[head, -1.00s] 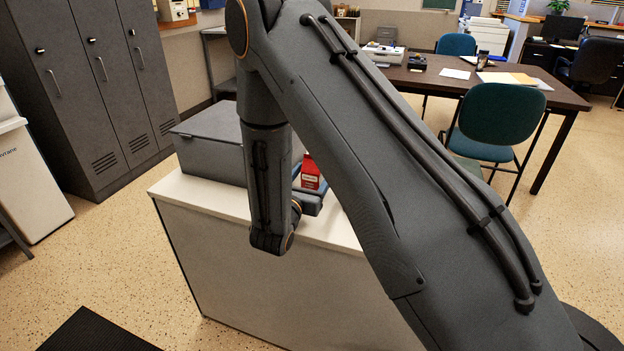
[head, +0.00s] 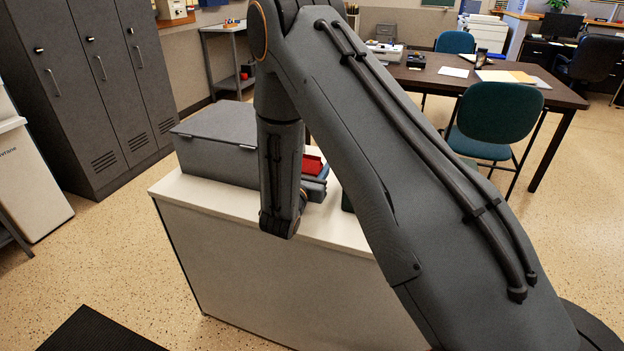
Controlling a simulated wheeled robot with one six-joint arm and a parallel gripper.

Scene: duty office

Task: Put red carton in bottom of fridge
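The red carton (head: 312,163) shows only in part, just right of my forearm, above the white-topped cabinet (head: 196,194). My arm covers the rest of it. A grey-blue piece (head: 316,188), which looks like part of my gripper, is close below the carton. My fingertips are hidden, so I cannot tell whether they touch or hold the carton, or whether it rests on the cabinet. I cannot make out a fridge.
A grey lidded box (head: 215,145) stands on the cabinet's left part. A dark green thing (head: 347,202) shows beside my arm. Grey lockers (head: 90,85) stand at the left; a green chair (head: 497,120) and desk (head: 555,92) at the right.

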